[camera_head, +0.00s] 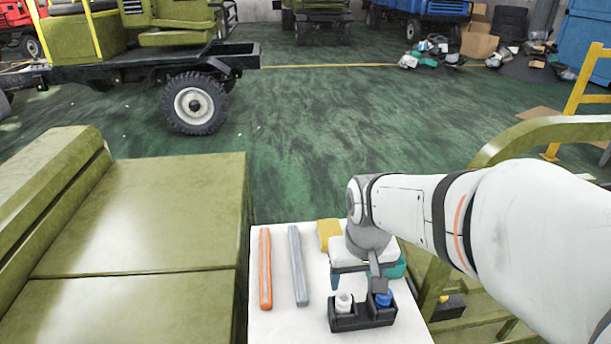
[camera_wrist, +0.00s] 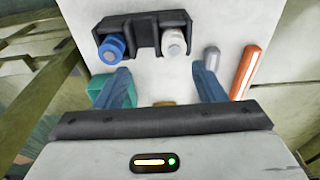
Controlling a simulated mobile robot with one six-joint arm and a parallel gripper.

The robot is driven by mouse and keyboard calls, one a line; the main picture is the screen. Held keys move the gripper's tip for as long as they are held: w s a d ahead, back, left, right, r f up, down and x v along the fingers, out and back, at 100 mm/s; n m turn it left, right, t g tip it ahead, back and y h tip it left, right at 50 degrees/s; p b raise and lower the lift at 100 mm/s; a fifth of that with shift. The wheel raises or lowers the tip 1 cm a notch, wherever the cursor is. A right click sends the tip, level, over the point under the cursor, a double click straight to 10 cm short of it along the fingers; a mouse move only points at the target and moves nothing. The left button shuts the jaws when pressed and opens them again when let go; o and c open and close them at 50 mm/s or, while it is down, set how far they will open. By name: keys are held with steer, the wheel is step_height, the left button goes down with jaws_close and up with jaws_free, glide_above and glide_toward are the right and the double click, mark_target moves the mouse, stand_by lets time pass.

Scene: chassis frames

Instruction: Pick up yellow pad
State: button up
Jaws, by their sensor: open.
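The yellow pad (camera_head: 329,233) lies on the white table (camera_head: 275,325) near its far edge, partly hidden behind my gripper in the head view. In the wrist view only a small yellow-brown sliver of it (camera_wrist: 164,103) shows above my gripper body. My gripper (camera_head: 357,283) is above the table, right of the pad and behind the black holder in the head view. Its two blue fingers (camera_wrist: 166,80) are spread apart with nothing between them.
A black holder (camera_head: 362,323) carries a white-capped and a blue-capped bottle. An orange bar (camera_head: 265,268) and a grey bar (camera_head: 298,265) lie left. A teal item (camera_head: 401,267) is partly hidden by my gripper. Olive chassis panels (camera_head: 140,220) flank the table.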

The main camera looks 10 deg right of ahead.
steer(key=o, duration=0.4)
steer(key=w+p, duration=0.1)
steer(key=w, duration=0.3)
steer(key=w+r+p, duration=0.1)
steer(key=w+p, duration=0.1)
steer(key=w, duration=0.2)
steer(key=w+p, duration=0.1)
steer(key=w, duration=0.3)
steer(key=shift+r, duration=0.2)
steer(key=shift+o, duration=0.2)
steer(key=p, duration=0.4)
glide_toward(331, 230)
steer(key=shift+s+f, duration=0.25)
steer(key=shift+s, duration=0.95)
steer(key=w+f, duration=0.2)
steer(key=w, duration=0.1)
steer(key=shift+f+p, duration=0.15)
steer(key=shift+p, duration=0.15)
steer(key=shift+w+f, duration=0.2)
steer(key=shift+f, duration=1.05)
steer(key=shift+w+f, duration=0.15)
steer(key=shift+f, duration=1.15)
steer(key=shift+w+f, duration=0.2)
steer(key=shift+f, duration=1.05)
